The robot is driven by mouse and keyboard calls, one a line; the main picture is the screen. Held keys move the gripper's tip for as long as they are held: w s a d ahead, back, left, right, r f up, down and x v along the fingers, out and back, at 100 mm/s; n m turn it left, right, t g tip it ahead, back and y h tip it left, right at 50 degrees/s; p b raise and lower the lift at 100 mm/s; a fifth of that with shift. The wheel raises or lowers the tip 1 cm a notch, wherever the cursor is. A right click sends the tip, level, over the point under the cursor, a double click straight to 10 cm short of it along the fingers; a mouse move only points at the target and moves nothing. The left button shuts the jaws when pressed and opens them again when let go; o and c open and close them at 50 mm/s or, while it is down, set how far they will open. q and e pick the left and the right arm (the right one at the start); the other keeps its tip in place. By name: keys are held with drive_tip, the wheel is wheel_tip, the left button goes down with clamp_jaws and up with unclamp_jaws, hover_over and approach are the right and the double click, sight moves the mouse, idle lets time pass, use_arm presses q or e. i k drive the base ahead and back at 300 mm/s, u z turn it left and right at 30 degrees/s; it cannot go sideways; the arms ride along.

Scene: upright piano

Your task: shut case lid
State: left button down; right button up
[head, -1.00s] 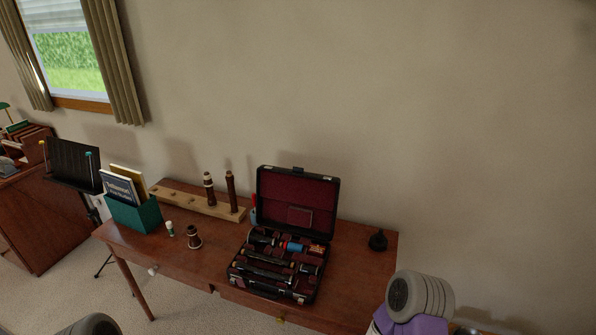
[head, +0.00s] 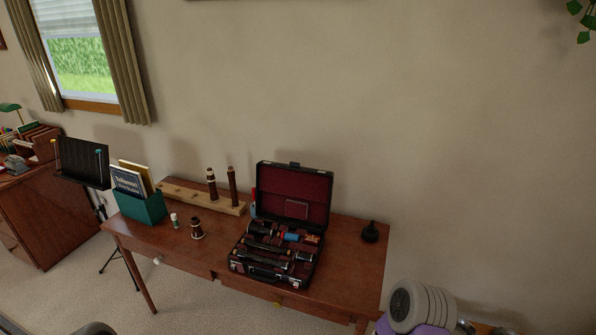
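A black instrument case stands open on the wooden table in the head view. Its lid (head: 293,193), lined in dark red, stands upright at the back. Its base (head: 272,277) holds several dark instrument pieces and a small blue item (head: 292,237). Neither gripper shows in the view. Parts of my own arms show at the bottom right and bottom left edges, apart from the case.
On the table (head: 345,275) stand a green book box (head: 142,207), a wooden peg rack (head: 200,198) with two upright pieces, a short dark piece (head: 197,229), a small white bottle (head: 174,220) and a black stand (head: 370,232). The right part of the tabletop is mostly clear.

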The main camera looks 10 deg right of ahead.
sight(292, 194)
drive_tip(key=u, duration=0.05)
drive_tip(key=k, duration=0.8)
drive_tip(key=z, duration=0.75)
drive_tip(key=i, duration=1)
drive_tip(key=u, duration=0.75)
drive_tip(key=i, duration=0.65)
drive_tip(key=u, duration=0.65)
